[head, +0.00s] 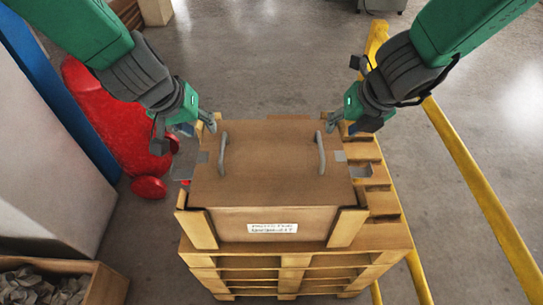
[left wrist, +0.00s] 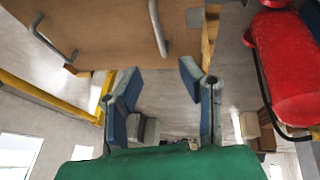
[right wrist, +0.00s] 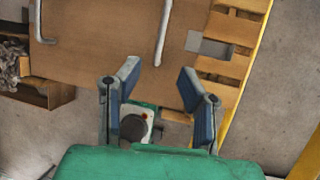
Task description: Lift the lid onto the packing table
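A brown lid (head: 270,165) with two grey handles lies flat on a wooden crate (head: 340,228) that stands on stacked pallets. The left handle (head: 223,153) and the right handle (head: 320,153) stick up from the lid. My left gripper (head: 207,123) is at the lid's back left corner, near the left handle. In the left wrist view (left wrist: 155,78) its fingers are apart with nothing between them. My right gripper (head: 335,122) is at the back right corner near the right handle. In the right wrist view (right wrist: 158,75) its fingers are apart and empty. No packing table can be clearly identified.
A red rounded object (head: 110,125) with wheels stands close to the crate's left. A yellow rail (head: 470,180) runs along the right. A bin of grey pieces (head: 45,285) is at the lower left. Bare floor lies behind the crate.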

